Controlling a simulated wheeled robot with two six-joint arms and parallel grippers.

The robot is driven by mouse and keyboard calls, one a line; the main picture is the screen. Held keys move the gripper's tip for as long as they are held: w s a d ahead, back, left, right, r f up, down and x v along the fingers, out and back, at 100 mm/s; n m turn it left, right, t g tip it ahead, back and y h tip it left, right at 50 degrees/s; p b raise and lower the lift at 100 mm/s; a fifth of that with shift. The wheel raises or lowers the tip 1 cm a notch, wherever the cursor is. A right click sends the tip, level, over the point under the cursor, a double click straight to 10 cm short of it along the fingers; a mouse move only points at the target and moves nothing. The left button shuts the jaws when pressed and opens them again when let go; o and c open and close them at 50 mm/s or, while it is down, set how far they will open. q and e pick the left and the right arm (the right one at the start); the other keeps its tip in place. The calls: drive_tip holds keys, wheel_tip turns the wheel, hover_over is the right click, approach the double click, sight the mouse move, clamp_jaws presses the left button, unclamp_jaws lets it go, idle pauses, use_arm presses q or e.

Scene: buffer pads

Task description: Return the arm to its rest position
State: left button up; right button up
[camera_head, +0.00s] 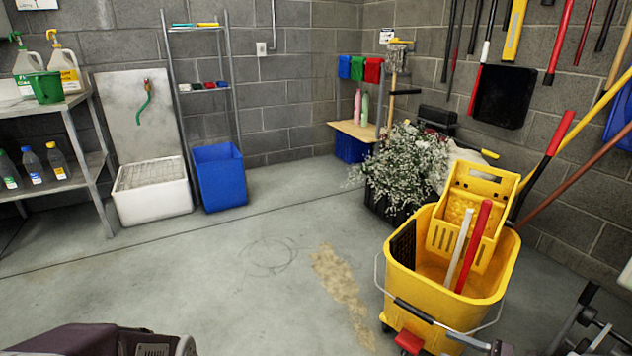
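Neither of my grippers shows in the head view, and I see no arm of mine that I can make out for sure. Whether the grippers are open or shut, and whether they hold anything, is hidden. A yellow mop bucket (446,291) with a wringer (470,215) stands on the floor at the right. A red handle and a white handle stick up out of it.
Metal shelves (75,102) with bottles stand at left. A white basin (152,200) and blue bin (219,178) stand by the back wall. A leafy plant (405,165) is behind the bucket. A dark machine (100,340) cuts in at bottom left. The middle floor is clear, with a brown stain.

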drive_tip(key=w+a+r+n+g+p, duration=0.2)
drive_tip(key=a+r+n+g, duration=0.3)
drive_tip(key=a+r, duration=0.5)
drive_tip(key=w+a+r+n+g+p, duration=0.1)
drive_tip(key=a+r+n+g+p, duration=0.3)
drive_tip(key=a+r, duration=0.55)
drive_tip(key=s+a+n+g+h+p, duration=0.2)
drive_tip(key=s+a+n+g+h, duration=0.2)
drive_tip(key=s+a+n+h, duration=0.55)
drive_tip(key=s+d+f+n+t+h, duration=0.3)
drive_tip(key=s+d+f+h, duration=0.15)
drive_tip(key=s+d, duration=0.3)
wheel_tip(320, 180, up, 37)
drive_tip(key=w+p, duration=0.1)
drive_tip(key=p, duration=3.7)
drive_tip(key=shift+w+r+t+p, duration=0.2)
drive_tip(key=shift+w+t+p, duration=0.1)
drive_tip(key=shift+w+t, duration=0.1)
